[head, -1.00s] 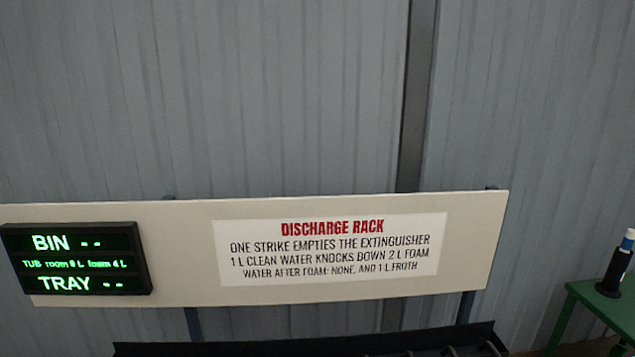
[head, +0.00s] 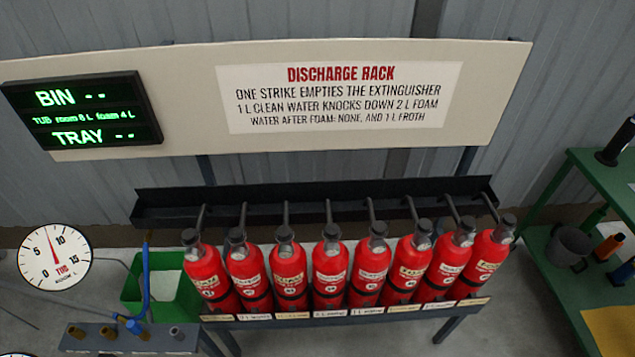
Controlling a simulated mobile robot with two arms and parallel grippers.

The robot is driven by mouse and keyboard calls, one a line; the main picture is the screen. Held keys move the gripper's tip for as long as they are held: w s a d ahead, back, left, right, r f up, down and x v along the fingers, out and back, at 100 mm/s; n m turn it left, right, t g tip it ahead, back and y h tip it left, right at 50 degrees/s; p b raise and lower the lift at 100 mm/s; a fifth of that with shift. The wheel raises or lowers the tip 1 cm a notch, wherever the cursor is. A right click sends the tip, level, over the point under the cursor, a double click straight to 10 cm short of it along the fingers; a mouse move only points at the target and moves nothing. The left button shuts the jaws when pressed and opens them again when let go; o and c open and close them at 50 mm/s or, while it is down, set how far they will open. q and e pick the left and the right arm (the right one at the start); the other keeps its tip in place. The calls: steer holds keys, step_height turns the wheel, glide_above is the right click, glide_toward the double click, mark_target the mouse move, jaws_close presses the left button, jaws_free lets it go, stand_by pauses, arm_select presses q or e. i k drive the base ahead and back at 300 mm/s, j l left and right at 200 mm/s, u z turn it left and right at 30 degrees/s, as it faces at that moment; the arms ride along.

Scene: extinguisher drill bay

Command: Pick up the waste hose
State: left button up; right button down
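No hose labelled as waste shows in the head view. A blue hose or pipe (head: 147,276) runs down at the left, in front of a green tub (head: 185,303). Its lower end meets a blue fitting (head: 134,326) at a grey bench (head: 95,342) with several brass and grey stubs. I cannot tell whether this is the waste hose. Neither of my grippers is in view.
Several red extinguishers (head: 330,268) stand in a row in the dark rack (head: 310,205). A round tub gauge (head: 55,257) is at the left. A green shelf unit (head: 590,180) at the right holds a grey cup (head: 569,246) and small bottles.

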mark_target(131, 323)
steer(key=j+u, duration=0.15)
steer(key=u, duration=1.5)
